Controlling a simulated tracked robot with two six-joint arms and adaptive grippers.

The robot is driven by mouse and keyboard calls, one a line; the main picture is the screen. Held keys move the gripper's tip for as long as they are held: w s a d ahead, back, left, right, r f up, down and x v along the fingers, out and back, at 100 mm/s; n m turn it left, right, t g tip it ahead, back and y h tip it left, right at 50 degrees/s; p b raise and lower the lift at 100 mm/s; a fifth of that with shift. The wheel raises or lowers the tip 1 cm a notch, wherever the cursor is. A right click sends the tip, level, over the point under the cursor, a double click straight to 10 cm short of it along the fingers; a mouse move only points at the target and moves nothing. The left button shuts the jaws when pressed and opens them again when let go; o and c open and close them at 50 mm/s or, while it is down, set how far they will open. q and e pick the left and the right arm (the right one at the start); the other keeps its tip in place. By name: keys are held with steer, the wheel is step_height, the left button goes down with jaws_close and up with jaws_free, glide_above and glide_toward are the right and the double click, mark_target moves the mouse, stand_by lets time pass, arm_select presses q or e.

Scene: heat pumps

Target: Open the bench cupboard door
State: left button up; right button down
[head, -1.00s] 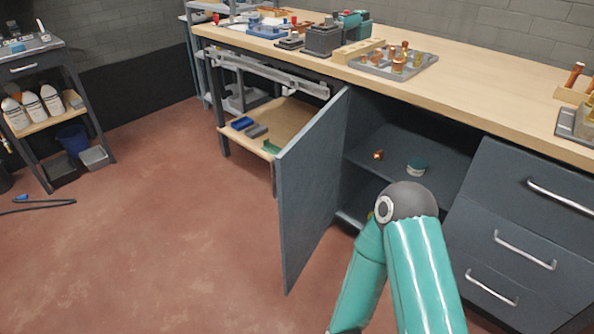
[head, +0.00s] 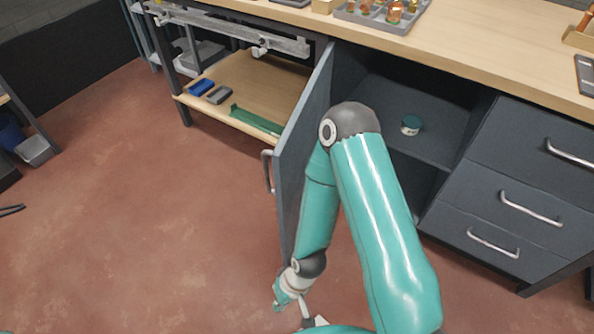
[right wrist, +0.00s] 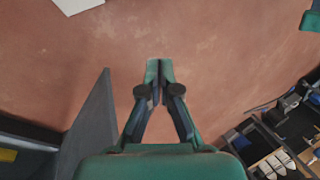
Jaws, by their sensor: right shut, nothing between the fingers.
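The bench cupboard door (head: 308,125), a dark grey-blue panel, stands swung out from the bench, seen nearly edge-on in the head view. Its metal handle (head: 267,172) shows on its left side. The cupboard interior (head: 375,95) is exposed on the right. My right gripper (head: 279,303) is low near the door's lower free edge, partly hard to make out. In the right wrist view its fingers (right wrist: 160,70) are shut and empty over the floor, with the door (right wrist: 93,130) to their left, apart from them. My right forearm covers part of the door. My left gripper is not in view.
Drawers with metal handles (head: 530,207) stand right of the cupboard. A wooden lower shelf (head: 245,85) with blue and grey items lies left of the door. The red floor (head: 130,200) on the left is mostly clear.

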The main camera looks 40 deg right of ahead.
steer(key=w+d+r+m+t+y+p, duration=0.1)
steer(key=w+d+r+m+t+p, duration=0.1)
steer(key=d+r+m+p, duration=0.65)
steer(key=w+d+r+m+t+p, duration=0.1)
steer(key=d+r+m+t+p, duration=0.15)
steer(key=d+r+m, duration=0.85)
steer(key=w+d+r+m+t+y+p, duration=0.1)
steer(key=w+d+r+m+t+p, duration=0.15)
steer(key=r+m+p, duration=0.8)
steer(key=n+b, duration=0.3)
steer(key=b, duration=0.3)
glide_toward(288, 180)
steer(key=shift+h, duration=0.3)
steer(key=shift+a+r+x, duration=0.1)
steer(key=shift+a+x, duration=0.1)
steer(key=shift+x, duration=1.35)
steer(key=shift+a+r+x, duration=0.15)
steer(key=shift+x, duration=1.35)
